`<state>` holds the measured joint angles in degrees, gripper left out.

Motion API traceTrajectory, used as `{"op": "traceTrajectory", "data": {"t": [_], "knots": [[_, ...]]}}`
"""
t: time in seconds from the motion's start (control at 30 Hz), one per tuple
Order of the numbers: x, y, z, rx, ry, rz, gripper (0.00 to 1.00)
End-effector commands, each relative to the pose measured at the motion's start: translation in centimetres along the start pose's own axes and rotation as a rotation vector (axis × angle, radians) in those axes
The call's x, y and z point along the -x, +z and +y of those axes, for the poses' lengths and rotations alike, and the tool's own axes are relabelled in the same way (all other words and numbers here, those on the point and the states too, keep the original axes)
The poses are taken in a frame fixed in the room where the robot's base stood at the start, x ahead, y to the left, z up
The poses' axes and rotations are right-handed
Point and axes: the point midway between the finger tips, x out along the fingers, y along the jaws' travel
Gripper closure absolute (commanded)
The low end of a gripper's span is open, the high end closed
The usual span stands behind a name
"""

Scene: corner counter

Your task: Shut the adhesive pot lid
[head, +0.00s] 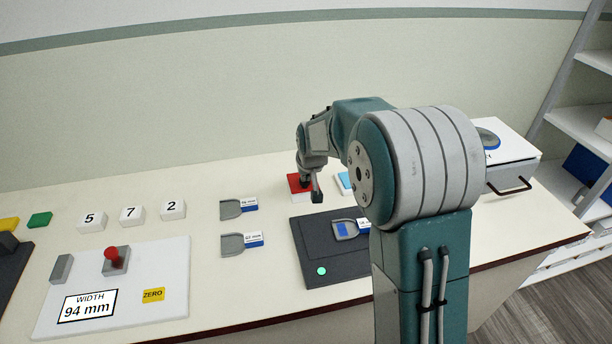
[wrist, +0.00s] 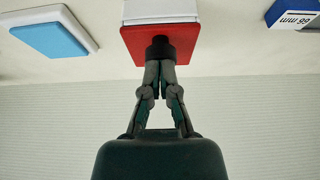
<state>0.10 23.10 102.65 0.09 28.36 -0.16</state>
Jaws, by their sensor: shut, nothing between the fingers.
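A small white block-like container with a flat red top (head: 298,182) stands on the counter, and it also shows in the wrist view (wrist: 190,40).
A dark pad (head: 305,245) with a green light is nearby. Grey-and-blue tagged pieces (head: 240,207) lie left of it. A white panel (head: 180,285) with a red button is at front left. A white box with a dark handle (head: 510,187) stands right, behind my arm.

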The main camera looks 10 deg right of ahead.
Motion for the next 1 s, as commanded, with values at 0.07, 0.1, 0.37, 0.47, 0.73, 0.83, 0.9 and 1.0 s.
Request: {"op": "traceTrajectory", "data": {"t": [0.07, 0.1, 0.37, 0.47, 0.73, 0.83, 0.9, 1.0], "knots": [[-0.2, 0.2, 0.0, 0.0, 0.0, -0.008, 1.0], [-0.2, 0.1, 0.0, 0.0, 0.0, -0.008, 1.0], [-0.3, -1.1, 0.0, 0.0, 0.0, -0.006, 1.0], [-0.2, -1.4, 0.0, 0.0, 0.0, -0.004, 1.0], [2.1, -2.3, 0.0, 0.0, 0.0, -0.001, 1.0], [4.2, -2.7, 0.0, 0.0, 0.001, -0.001, 1.0], [5.4, -2.1, 0.0, 0.0, 0.001, -0.003, 1.0], [7.2, -1.5, 0.0, 0.0, 0.001, -0.002, 1.0]]}}
